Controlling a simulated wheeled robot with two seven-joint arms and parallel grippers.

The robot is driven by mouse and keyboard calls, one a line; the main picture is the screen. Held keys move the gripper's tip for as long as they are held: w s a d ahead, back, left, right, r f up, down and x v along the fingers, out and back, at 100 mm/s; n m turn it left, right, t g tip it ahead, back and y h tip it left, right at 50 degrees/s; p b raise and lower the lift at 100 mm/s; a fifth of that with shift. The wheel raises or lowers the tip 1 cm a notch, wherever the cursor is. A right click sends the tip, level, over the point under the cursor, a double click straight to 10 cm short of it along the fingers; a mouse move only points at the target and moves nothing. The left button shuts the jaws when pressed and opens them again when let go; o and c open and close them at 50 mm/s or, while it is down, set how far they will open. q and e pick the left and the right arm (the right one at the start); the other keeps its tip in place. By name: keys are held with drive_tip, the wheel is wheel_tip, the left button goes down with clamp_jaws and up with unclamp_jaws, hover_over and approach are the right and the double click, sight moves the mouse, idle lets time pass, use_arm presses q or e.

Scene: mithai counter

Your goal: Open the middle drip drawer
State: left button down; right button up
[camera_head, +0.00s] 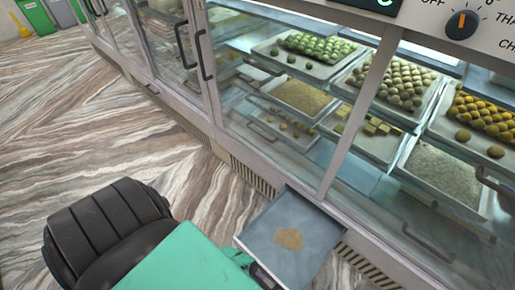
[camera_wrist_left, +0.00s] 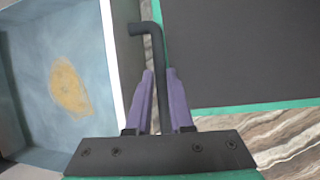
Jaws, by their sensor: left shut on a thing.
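The drip drawer (camera_head: 291,216) sticks out from the base of the glass counter in the head view, its shallow grey tray showing a tan stain. The same drawer (camera_wrist_left: 28,60) fills the left of the left wrist view, with a pale front wall. My left gripper (camera_wrist_left: 159,74) has its purple fingers on either side of the dark bent bar handle (camera_wrist_left: 147,28), shut on it. In the head view the left gripper (camera_head: 263,276) is at the drawer's outer edge, mostly hidden by my green arm. My right gripper is not in view.
The glass counter holds trays of sweets (camera_head: 308,55) behind closed panes. Black door handles (camera_head: 202,55) stand out from the glass. Slatted vents (camera_head: 254,178) flank the drawer. The marbled floor (camera_head: 95,130) at left is clear; a green bin (camera_head: 37,17) stands far off.

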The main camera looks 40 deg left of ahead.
use_arm(q)
drive_tip(key=shift+d, duration=0.1)
drive_tip(key=c, duration=0.8)
unclamp_jaws()
drive_tip(key=p+v, duration=0.8)
drive_tip(key=v, duration=0.6)
drive_tip(key=shift+a+r, duration=0.25)
